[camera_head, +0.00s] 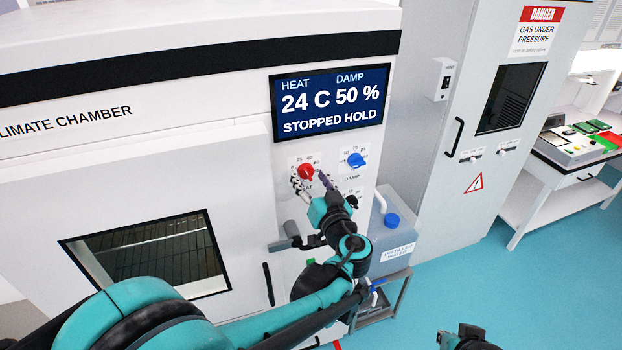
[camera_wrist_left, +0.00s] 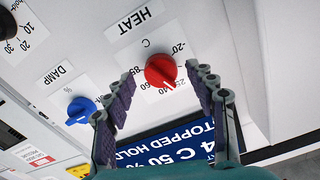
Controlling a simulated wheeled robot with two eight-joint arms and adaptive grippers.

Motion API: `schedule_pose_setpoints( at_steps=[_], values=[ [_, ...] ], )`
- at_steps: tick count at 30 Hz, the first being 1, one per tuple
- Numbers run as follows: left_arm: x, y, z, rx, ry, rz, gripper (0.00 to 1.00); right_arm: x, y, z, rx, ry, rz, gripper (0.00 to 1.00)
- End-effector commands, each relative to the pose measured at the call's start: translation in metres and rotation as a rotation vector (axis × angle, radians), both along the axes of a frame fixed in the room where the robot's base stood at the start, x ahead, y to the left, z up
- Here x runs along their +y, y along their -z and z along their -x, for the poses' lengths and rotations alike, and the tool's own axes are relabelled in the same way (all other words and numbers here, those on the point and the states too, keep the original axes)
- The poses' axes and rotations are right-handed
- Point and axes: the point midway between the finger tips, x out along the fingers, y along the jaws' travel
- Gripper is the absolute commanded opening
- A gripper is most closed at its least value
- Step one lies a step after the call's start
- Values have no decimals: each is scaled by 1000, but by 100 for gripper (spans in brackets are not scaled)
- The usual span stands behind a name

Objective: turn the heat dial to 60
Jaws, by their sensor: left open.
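The red heat dial (camera_head: 306,171) is on the climate chamber's front panel, below the display. In the left wrist view the red dial (camera_wrist_left: 158,70) lies between the fingertips of my left gripper (camera_wrist_left: 161,77), with a visible gap on each side. My left gripper (camera_head: 311,183) is open and empty in front of the dial. The display (camera_head: 330,101) reads 24 C, 50 % and STOPPED HOLD. I cannot tell the exact depth between fingertips and dial.
The blue damp dial (camera_head: 356,159) is just right of the heat dial, near the fingers. A chamber door handle (camera_head: 285,243) is below left. A container with a blue cap (camera_head: 392,220) stands on a stand to the right. Open floor lies further right.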

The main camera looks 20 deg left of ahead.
Motion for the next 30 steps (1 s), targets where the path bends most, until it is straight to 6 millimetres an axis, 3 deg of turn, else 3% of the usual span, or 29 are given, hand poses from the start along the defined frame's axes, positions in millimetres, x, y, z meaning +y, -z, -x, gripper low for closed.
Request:
schedule_pose_setpoints(
  at_steps=[9, 15, 30],
  values=[
    [2, 0, -3, 0, 0, 0, 53, 0, 0, 0, 0, 0, 0, 0],
    [2, 0, -3, 0, 0, 0, 6, 0, 0, 0, 0, 0, 0, 0],
    [2, 0, -3, 60, 1, -87, 6, 0, 1, 0, 0, 0, 0, 0]
  ],
)
